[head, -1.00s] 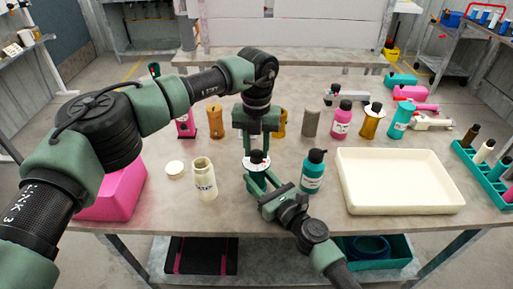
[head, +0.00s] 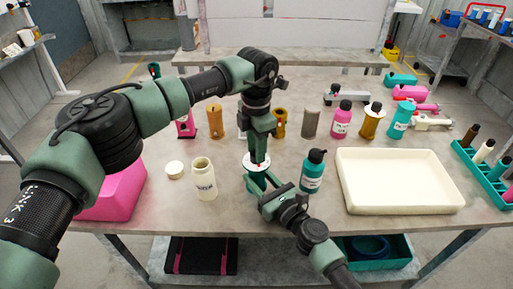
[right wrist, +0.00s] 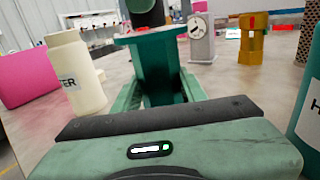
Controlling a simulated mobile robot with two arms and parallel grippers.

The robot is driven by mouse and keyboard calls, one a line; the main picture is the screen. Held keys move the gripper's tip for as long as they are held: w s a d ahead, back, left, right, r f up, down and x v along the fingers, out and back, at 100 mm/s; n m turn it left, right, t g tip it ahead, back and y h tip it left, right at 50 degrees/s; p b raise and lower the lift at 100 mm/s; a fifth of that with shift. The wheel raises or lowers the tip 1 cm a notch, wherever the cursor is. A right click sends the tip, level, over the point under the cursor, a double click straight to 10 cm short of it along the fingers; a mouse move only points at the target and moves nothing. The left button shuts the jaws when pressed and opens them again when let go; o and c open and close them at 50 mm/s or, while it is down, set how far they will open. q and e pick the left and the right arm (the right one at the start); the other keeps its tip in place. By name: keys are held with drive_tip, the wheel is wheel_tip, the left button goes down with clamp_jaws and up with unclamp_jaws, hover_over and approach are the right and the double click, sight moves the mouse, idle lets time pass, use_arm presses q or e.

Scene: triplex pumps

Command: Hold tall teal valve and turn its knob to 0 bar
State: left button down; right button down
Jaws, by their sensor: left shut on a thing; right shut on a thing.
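The tall teal valve (right wrist: 165,65) stands upright on the table, with a white dial disc (head: 248,160) on top. Its body is between my right gripper's fingers in the right wrist view. My right gripper (head: 259,180) reaches in from the front and is shut on the body. My left gripper (head: 258,153) points straight down from above and is shut on the knob over the dial. The fingers hide most of the knob. The dial marks are too small to read.
A cream bottle (head: 203,180) stands left of the valve and a teal bottle (head: 313,171) close on the right. A cream tray (head: 400,205) lies further right. A pink block (head: 115,192) is at left. Several bottles and cylinders line the table behind.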

use_arm(q)
drive_tip(key=shift+m, duration=1.7)
drive_tip(key=c, duration=1)
unclamp_jaws()
drive_tip(key=shift+r, duration=0.15)
wheel_tip(320, 180, up, 12)
drive_tip(key=shift+f, duration=0.15)
use_arm(e)
drive_tip(key=c, duration=0.7)
unclamp_jaws()
